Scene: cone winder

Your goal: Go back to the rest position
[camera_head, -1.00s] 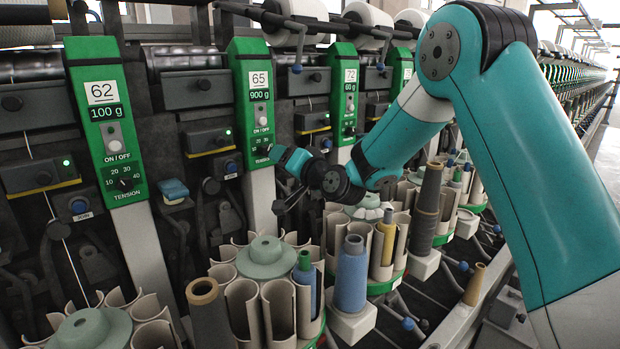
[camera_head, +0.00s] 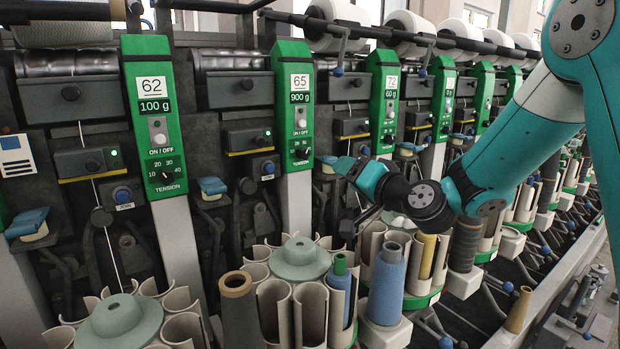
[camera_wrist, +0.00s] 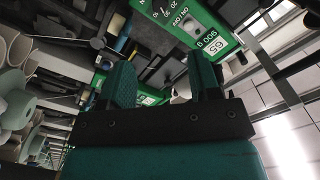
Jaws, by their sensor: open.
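My gripper (camera_wrist: 163,78) is open and empty in the wrist view, its two green fingers apart with nothing between them. In the head view my arm reaches in from the right, and its teal end (camera_head: 360,176) is in front of the winder, just right of the lower part of the green panel 65 (camera_head: 301,110). It is above the bobbin magazines and appears apart from them. Panel 65 also shows in the wrist view (camera_wrist: 200,35), tilted, beyond the fingers.
Green panel 62 (camera_head: 153,120) is at left and panel 72 (camera_head: 385,100) further right. Round magazines with a green hub (camera_head: 299,258) and beige pockets stand below. A blue bobbin (camera_head: 385,285) and a dark one (camera_head: 239,310) stand upright in front. White cones (camera_head: 335,20) line the top.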

